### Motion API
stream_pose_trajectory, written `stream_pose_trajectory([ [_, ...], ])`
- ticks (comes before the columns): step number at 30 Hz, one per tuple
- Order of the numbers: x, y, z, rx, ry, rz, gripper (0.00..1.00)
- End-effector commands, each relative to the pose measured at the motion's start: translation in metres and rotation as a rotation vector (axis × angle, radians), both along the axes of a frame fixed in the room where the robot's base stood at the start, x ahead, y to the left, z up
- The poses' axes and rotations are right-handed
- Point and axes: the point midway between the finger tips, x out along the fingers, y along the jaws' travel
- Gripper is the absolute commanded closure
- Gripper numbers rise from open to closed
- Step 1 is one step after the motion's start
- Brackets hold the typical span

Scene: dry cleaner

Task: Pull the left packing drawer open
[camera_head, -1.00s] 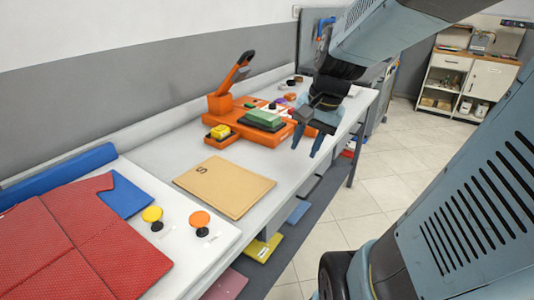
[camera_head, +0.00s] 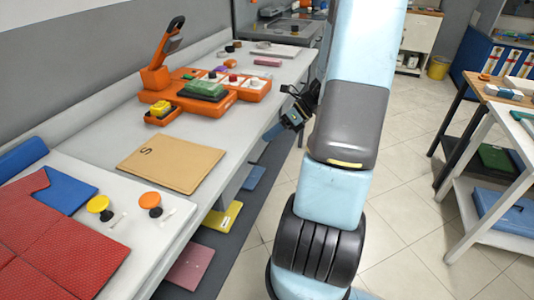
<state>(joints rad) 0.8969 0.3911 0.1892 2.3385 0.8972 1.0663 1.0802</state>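I cannot make out a drawer that is clearly the left packing drawer. The long white table (camera_head: 105,142) runs from the near left to the back, and the face under its right edge is seen only at a steep angle. My gripper (camera_head: 296,112) is a dark shape beside the table's right edge, partly hidden behind my arm. Its fingers do not show clearly, so I cannot tell whether they are open or shut. No held thing is visible.
On the table are an orange tool station (camera_head: 205,98), a tan board (camera_head: 172,163), red mats (camera_head: 60,240) and two round knobs. Low items, including a yellow one (camera_head: 222,217), lie beneath. A second bench (camera_head: 475,185) stands right. Tiled floor (camera_head: 405,190) between is clear.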

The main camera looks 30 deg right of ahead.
Motion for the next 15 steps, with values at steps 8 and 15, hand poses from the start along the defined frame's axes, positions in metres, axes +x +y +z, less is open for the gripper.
stream_pose_trajectory([
  [8, 0.004, -0.052, -0.058, 0.329, 0.216, -0.41, 0.63],
  [15, 0.0, -0.095, -0.106, 0.631, 0.379, -0.722, 0.63],
])
